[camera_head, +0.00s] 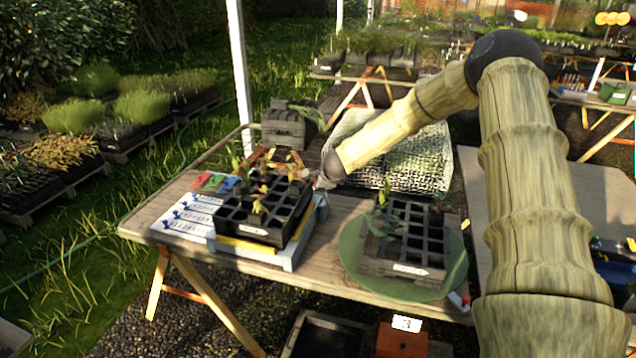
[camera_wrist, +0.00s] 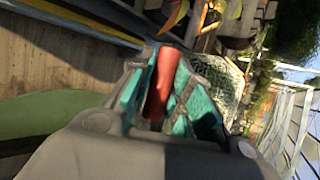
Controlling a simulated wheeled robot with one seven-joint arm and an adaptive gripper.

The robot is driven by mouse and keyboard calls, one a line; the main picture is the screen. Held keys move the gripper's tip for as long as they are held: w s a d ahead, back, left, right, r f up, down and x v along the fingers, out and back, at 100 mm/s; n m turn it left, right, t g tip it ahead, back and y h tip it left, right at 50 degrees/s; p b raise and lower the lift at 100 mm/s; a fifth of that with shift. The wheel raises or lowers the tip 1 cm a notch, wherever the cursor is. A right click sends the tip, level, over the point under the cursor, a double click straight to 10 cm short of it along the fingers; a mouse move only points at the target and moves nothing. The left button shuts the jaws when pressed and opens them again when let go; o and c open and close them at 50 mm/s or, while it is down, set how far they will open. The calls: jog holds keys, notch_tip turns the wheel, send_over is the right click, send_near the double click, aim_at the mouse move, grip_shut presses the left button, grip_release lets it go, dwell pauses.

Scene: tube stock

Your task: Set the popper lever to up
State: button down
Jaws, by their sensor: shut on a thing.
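The popper appears as a pale blue base (camera_head: 292,259) with a yellow layer, under a black cell tray (camera_head: 245,222) on the wooden table. My gripper (camera_head: 322,184) is at the base's far right corner, small and partly dark in the head view. In the wrist view my gripper (camera_wrist: 160,105) has its teal fingers closed around a red bar (camera_wrist: 164,75), which looks like the popper lever's handle. The lever's lower end is hidden between the fingers, and its exact angle is hard to tell.
A second black cell tray (camera_head: 410,262) stands on a green round mat (camera_head: 352,262) to the right. A white label board (camera_head: 187,217) lies at the left. A woven pale crate (camera_head: 415,165) is behind my gripper. Bare table (camera_wrist: 50,70) shows in the wrist view.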

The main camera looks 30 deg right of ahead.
jog(key=shift+w+d+r, duration=0.15)
jog(key=shift+d+r, duration=0.05)
jog(key=shift+d, duration=0.1)
jog(key=c, duration=1.7)
grip_release()
jog(key=o, duration=0.4)
jog(key=shift+c, duration=0.2)
jog(key=shift+d+f, duration=0.1)
jog(key=shift+f, duration=0.05)
jog(key=shift+a, duration=0.2)
jog(key=shift+a, duration=0.1)
jog(key=shift+d+v, duration=0.15)
jog(key=shift+v, duration=2.8)
jog(key=shift+d+v, duration=0.1)
jog(key=shift+v, duration=2.85)
